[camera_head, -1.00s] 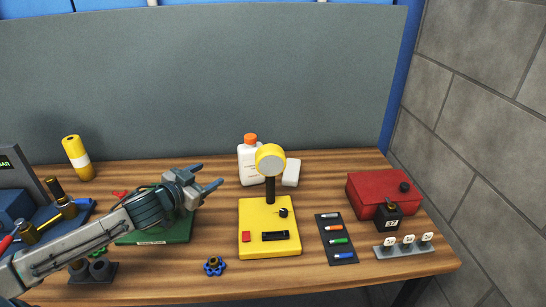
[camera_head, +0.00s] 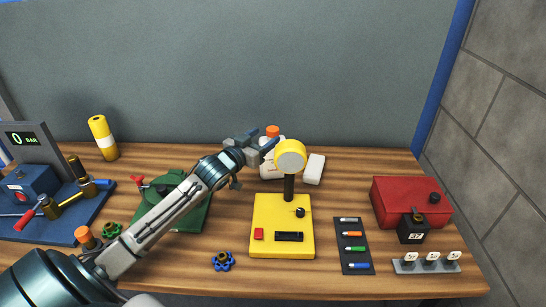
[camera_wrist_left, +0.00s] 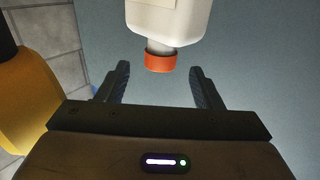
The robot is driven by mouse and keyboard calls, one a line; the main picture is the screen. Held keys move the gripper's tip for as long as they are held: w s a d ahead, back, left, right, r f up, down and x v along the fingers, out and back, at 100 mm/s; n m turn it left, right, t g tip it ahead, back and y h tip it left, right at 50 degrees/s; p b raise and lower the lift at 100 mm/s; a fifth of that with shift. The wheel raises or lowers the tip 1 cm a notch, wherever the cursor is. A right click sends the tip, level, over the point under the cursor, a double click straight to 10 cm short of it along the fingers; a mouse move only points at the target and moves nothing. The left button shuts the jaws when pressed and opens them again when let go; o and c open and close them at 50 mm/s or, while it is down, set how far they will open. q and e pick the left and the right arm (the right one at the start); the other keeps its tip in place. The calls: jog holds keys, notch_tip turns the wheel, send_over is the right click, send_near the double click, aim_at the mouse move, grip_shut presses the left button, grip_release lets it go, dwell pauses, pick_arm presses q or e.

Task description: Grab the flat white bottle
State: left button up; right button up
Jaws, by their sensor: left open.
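The flat white bottle (camera_head: 268,171) with an orange cap (camera_head: 272,131) stands at the back of the table, partly hidden by my left gripper and the yellow round-headed device. My left gripper (camera_head: 267,138) is open and empty at the upper part of the bottle. In the left wrist view the bottle (camera_wrist_left: 168,18) appears upside down, its orange cap (camera_wrist_left: 160,61) between the spread fingertips (camera_wrist_left: 160,70). Neither finger visibly touches it. My right gripper is not in view.
The yellow device (camera_head: 282,221) stands close in front and right of the bottle. A white block (camera_head: 314,169) lies right of it. A green-based fixture (camera_head: 196,216) sits under my left arm. A red box (camera_head: 410,201) is at right. A grey panel (camera_head: 230,70) rises behind.

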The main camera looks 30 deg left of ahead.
aim_at(269, 134)
pick_arm(q)
jog(key=shift+w+r, duration=0.1)
jog(key=shift+w, duration=0.3)
jog(key=shift+w+d+f+p, duration=0.15)
jog(key=shift+w+p, duration=0.25)
jog(key=shift+w, duration=0.75)
jog(key=shift+w+f+p, duration=0.15)
jog(key=shift+w+p, duration=0.25)
jog(key=shift+w, duration=0.7)
jog(key=shift+c, duration=0.2)
grip_shut()
